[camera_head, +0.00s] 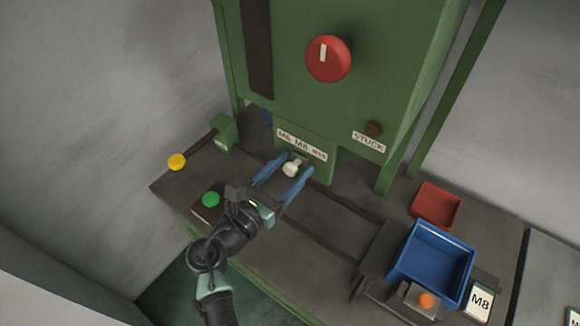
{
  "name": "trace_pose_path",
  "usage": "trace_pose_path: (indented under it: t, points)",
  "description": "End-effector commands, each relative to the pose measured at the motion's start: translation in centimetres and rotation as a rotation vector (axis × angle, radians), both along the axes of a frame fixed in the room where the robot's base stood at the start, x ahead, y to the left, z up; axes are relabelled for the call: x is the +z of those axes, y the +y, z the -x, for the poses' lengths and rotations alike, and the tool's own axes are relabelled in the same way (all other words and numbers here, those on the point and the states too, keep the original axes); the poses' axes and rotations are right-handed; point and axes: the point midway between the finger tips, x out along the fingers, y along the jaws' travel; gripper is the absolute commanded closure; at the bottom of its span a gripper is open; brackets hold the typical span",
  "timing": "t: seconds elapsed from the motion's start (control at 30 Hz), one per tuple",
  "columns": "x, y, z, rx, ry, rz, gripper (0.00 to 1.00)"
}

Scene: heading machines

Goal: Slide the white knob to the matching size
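The white knob (292,169) sits below the size label (302,145) on the green machine, in the middle of the view. The label reads roughly "M6, M8" and a third mark too small to read. My gripper (283,180) has two blue fingers spread apart, one on each side of the knob, with the knob between them. From this view I cannot tell whether either finger touches it. A card (480,301) reading "M8" stands at the lower right, by the blue bin.
A red knob (328,58) and a "STUCK" label (368,142) are on the machine front. A green button (211,199) and yellow button (177,162) are at left. The blue bin (432,262), red tray (436,205) and orange button (427,300) are at right.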

Motion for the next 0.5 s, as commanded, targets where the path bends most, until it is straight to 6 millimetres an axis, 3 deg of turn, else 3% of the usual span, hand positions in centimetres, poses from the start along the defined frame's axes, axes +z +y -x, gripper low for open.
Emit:
trace_pose_path:
  t: [0.03, 0.33, 0.5]
  points:
    - [0.01, 0.01, 0.02, 0.0, 0.0, 0.0, 0.46]
    - [0.01, 0.02, 0.02, 0.0, 0.0, 0.0, 1.0]
    - [0.01, 0.02, 0.03, 0.0, 0.0, 0.0, 1.0]
